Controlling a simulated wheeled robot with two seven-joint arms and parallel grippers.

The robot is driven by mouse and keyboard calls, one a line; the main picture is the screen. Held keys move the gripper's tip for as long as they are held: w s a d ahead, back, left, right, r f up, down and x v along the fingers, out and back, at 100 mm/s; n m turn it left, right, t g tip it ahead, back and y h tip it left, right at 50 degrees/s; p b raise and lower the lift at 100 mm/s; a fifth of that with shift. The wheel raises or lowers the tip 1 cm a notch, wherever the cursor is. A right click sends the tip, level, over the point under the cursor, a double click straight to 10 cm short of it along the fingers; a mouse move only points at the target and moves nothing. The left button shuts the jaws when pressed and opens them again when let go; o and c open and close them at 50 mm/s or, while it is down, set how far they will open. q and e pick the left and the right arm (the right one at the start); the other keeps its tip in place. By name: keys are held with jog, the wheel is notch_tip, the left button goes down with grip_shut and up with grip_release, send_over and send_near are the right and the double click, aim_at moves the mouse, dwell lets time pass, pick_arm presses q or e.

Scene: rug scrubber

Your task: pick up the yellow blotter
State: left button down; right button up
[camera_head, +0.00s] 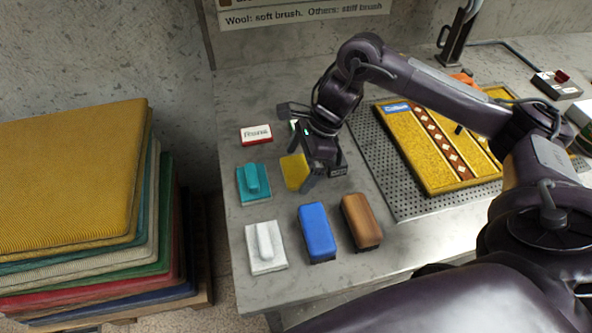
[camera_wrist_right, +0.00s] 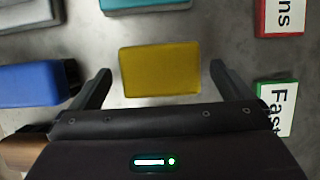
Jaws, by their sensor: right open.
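The yellow blotter (camera_head: 294,171) lies on the grey worktop, partly covered by my right gripper in the head view. In the right wrist view the whole yellow blotter (camera_wrist_right: 160,70) shows as a flat rectangle between the two fingers. My right gripper (camera_wrist_right: 157,82) is open and points down over it, with a gap between each finger and the blotter. In the head view the right gripper (camera_head: 308,178) stands at the blotter's right side. My left gripper is in neither view.
A teal block (camera_head: 253,183), a white block (camera_head: 265,247), a blue brush (camera_head: 317,232) and a brown brush (camera_head: 361,221) lie close around. A red-edged sign (camera_head: 256,135) stands behind. A patterned yellow rug (camera_head: 434,150) lies on a perforated mat at right. Stacked rugs (camera_head: 75,180) stand left.

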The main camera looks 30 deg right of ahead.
aim_at(298, 169)
jog(key=shift+a+f, duration=0.1)
jog(key=shift+f, duration=0.2)
jog(key=shift+c, duration=1.4)
jog(key=c, duration=0.6)
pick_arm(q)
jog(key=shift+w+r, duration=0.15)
pick_arm(e)
jog(key=shift+r, duration=0.1)
jog(key=shift+r, duration=0.2)
pick_arm(q)
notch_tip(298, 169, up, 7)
jog(key=p, duration=0.6)
jog(key=shift+p, duration=0.4)
pick_arm(e)
notch_tip(298, 169, up, 19)
jog(key=shift+a+r, duration=0.1)
jog(key=shift+r, duration=0.1)
